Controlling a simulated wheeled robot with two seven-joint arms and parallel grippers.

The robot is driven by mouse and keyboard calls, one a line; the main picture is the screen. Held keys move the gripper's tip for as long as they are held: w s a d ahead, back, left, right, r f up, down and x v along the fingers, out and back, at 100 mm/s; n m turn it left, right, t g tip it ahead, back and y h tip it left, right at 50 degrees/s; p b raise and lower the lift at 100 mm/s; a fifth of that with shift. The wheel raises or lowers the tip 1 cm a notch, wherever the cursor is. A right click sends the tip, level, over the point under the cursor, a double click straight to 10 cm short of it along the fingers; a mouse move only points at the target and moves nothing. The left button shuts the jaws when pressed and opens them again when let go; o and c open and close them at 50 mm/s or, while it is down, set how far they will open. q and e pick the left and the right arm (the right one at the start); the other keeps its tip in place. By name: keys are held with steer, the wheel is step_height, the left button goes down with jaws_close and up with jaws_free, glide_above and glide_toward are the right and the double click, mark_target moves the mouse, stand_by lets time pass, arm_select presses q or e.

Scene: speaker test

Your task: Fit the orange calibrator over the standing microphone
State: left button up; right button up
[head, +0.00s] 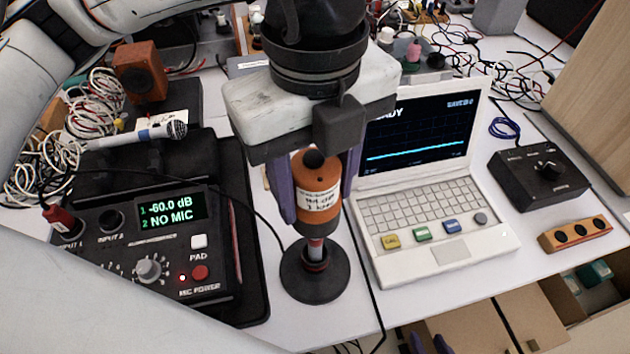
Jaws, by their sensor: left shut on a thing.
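My left gripper (318,205) comes down from the top middle, its purple fingers shut on the orange calibrator (318,200). The calibrator is a labelled cylinder with a black knob on its near face. It is directly above the standing microphone (316,250), whose short shaft with a reddish band shows below it. I cannot tell whether the calibrator's lower end is around the tip or just above it. The microphone stands on a round black base (318,288).
A black mic power box (215,268) reading -60.0 dB and NO MIC stands left. Behind it lies a handheld microphone (130,136). A white laptop (440,262) is close on the right, then a black knob box (540,178) and an orange block (575,233). A cable runs past the base.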

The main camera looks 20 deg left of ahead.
arm_select(q)
steer(key=shift+f+b, duration=0.35)
stand_by(0.3)
steer(key=o, duration=1.3)
steer(key=shift+o, duration=0.2)
step_height(320, 180, up, 10)
steer(key=shift+f+p, duration=0.1)
steer(key=shift+p, duration=0.25)
steer(key=shift+r, duration=0.3)
